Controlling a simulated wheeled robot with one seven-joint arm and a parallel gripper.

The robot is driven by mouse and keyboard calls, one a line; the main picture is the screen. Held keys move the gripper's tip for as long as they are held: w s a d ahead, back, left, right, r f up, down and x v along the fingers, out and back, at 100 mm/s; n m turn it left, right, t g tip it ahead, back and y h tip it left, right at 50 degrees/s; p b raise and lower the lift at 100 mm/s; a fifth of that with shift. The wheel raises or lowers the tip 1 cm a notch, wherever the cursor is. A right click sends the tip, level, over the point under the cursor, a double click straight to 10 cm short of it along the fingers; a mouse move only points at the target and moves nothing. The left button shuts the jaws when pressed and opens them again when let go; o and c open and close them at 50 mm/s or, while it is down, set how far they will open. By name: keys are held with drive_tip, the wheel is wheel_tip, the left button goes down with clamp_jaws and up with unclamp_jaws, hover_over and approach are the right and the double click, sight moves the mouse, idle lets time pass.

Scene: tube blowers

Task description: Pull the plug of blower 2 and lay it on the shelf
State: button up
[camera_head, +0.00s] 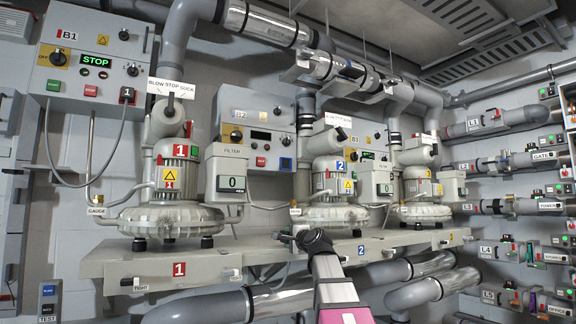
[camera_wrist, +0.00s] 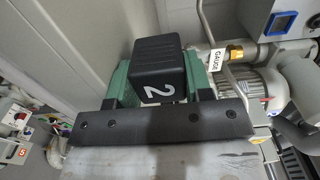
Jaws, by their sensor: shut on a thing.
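A black plug (camera_wrist: 160,68) marked with a white 2 sits between the green fingers of my gripper (camera_wrist: 160,85) in the wrist view. My gripper is shut on it. In the head view my gripper (camera_head: 290,237) is at the front of the shelf (camera_head: 215,259), left of the blue 2 label; the plug is too small there to make out clearly. Blower 2 (camera_head: 332,178) stands on the shelf behind and right of my gripper. Its control box B2 (camera_head: 257,133) is on the wall behind. A blue-framed fitting (camera_head: 286,164) on that box also shows in the wrist view (camera_wrist: 285,22).
Blower 1 (camera_head: 178,190) stands on the shelf to the left, and a third blower (camera_head: 422,190) to the right. A gauge label (camera_wrist: 227,55) and thin pipe are close to the plug's right in the wrist view. Large grey pipes (camera_head: 290,300) run below the shelf.

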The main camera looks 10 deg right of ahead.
drive_tip(key=shift+r, duration=2.5)
drive_tip(key=n, duration=1.8)
drive_tip(key=shift+f, duration=0.25)
